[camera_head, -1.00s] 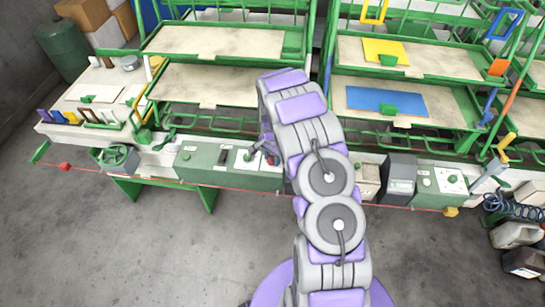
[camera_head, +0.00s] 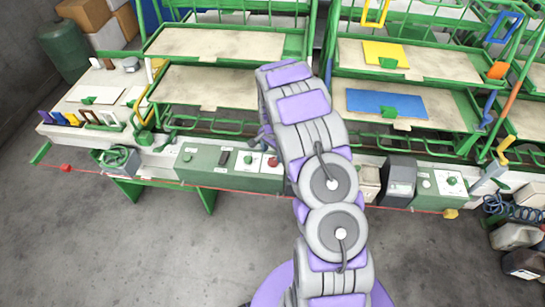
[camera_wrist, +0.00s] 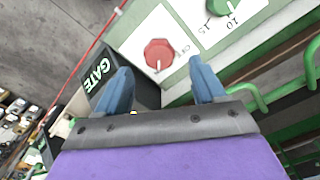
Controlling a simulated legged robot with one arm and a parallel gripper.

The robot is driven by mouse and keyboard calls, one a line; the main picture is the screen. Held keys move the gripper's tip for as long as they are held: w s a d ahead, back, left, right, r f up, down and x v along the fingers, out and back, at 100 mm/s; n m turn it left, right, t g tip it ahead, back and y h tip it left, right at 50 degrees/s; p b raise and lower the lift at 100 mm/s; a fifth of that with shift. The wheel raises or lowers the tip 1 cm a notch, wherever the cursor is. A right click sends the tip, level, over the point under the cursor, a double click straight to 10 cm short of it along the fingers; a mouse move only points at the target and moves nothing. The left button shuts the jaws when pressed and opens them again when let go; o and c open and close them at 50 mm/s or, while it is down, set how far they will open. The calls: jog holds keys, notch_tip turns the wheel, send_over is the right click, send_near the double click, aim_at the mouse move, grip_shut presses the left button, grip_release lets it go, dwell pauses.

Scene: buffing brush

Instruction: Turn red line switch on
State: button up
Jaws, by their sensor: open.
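The red line switch is a red rotary knob (camera_wrist: 158,53) on a white plate in the wrist view. A pale mark on it points toward the bottom of the picture. Small lettering beside it is too small to read surely. In the head view the red knob (camera_head: 273,162) shows on the green control panel, just left of my arm. My gripper (camera_wrist: 160,66) is open, with its two blue fingers spread to either side of the knob in the picture. Nothing is between the fingers, and no contact with the knob is visible. My arm hides part of the gripper in the head view.
A green knob (camera_head: 248,158) on a white plate sits left of the red one. A black box marked GATE (camera_wrist: 98,72) is beside the red knob's plate. Green rack rails (camera_head: 215,122) run behind the panel. The concrete floor (camera_head: 120,240) in front is clear.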

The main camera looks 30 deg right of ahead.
aim_at(273, 160)
notch_tip(273, 160, up, 12)
jog(key=p, duration=0.1)
jog(key=shift+r, duration=0.25)
dwell(0.4)
